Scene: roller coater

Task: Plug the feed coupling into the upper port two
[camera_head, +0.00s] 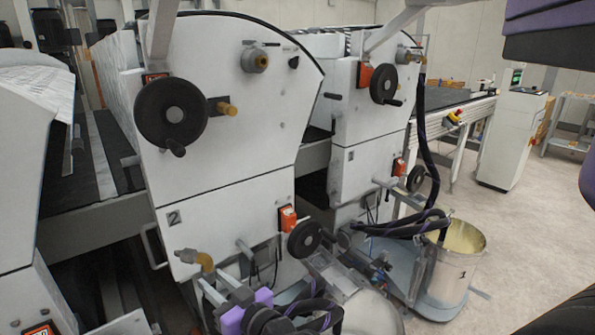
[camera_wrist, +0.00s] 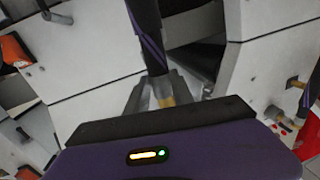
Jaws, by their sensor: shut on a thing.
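Unit two, marked "2" (camera_head: 174,217), is the near white machine in the head view. A round grey fitting with a brass centre (camera_head: 255,60) sits higher up; I cannot tell which is the upper port. A brass elbow (camera_head: 203,260) is on the lower panel. In the wrist view, my gripper (camera_wrist: 158,95) is shut on the feed coupling (camera_wrist: 166,102), whose brass end shows. A black hose with a purple stripe (camera_wrist: 148,35) runs up from it. The coupling is apart from both upper fittings.
A black handwheel (camera_head: 172,112) and an orange switch box (camera_head: 288,217) project from unit two. The neighbouring unit (camera_head: 365,150) has a hose (camera_head: 425,140) hanging down its right side. A pail (camera_head: 455,255) stands on a cart at right. Open floor (camera_head: 520,230) lies beyond.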

